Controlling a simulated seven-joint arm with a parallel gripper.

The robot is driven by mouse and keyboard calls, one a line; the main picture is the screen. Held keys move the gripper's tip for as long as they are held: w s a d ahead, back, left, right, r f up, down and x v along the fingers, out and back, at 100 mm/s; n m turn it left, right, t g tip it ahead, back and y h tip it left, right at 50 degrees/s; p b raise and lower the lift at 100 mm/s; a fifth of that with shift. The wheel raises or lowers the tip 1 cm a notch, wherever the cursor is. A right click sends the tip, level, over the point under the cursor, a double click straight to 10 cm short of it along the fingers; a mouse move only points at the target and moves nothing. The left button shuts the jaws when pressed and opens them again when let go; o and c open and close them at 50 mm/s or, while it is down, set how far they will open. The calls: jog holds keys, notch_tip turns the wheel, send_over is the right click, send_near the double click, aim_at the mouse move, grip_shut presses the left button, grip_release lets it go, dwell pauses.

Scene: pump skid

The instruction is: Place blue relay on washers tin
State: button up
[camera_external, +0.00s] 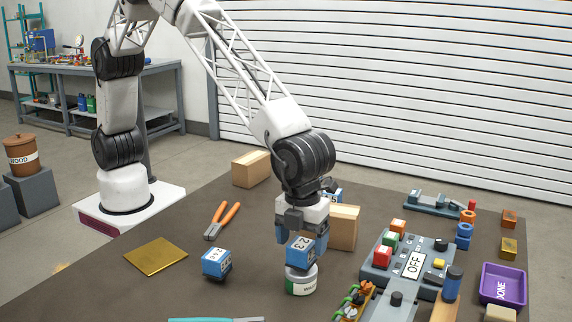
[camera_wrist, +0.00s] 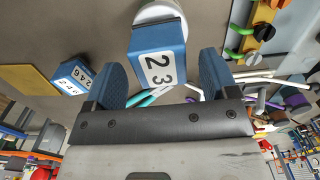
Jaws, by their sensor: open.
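A blue relay (camera_external: 300,252) with a white label reading 23 sits on top of the washers tin (camera_external: 301,284), a white round tin with a green band. The relay also shows in the wrist view (camera_wrist: 158,58), with the pale tin rim (camera_wrist: 160,12) beyond it. My gripper (camera_external: 302,236) is open just above and around the relay, one finger on each side. In the wrist view a gap shows between the relay and each finger. A second blue relay (camera_external: 216,263), also with a numbered white label, lies on the table to the left.
A grey panel with an OFF sign (camera_external: 413,265) and coloured blocks stands to the right. A cardboard box (camera_external: 343,227) is close behind my gripper. Orange pliers (camera_external: 222,221) and a brass plate (camera_external: 155,256) lie left. A purple DONE tray (camera_external: 502,285) is far right.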

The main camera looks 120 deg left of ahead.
aim_at(300, 241)
notch_tip(300, 241, up, 9)
jog(key=shift+f, duration=0.15)
jog(key=shift+s, duration=0.1)
dwell(0.8)
jog(key=s+a+r+n+t, duration=0.1)
jog(key=s+a+r+n, duration=0.45)
jog(key=s, duration=0.75)
jog(key=s+a+r+n, duration=0.3)
jog(key=s+a+r, duration=0.6)
jog(key=s, duration=0.4)
jog(key=s+a+f+n, duration=0.1)
jog(key=s+a+n, duration=0.1)
jog(key=s, duration=0.7)
jog(key=s+a+f+n+t, duration=0.1)
jog(key=s+a+n, duration=0.2)
jog(key=s, duration=0.7)
jog(key=s+a+f+n, duration=0.1)
jog(key=s+n, duration=0.3)
jog(key=s, duration=0.6)
jog(key=shift+s+a+t, duration=0.15)
jog(key=shift+a+t, duration=0.15)
jog(key=shift+a, duration=0.5)
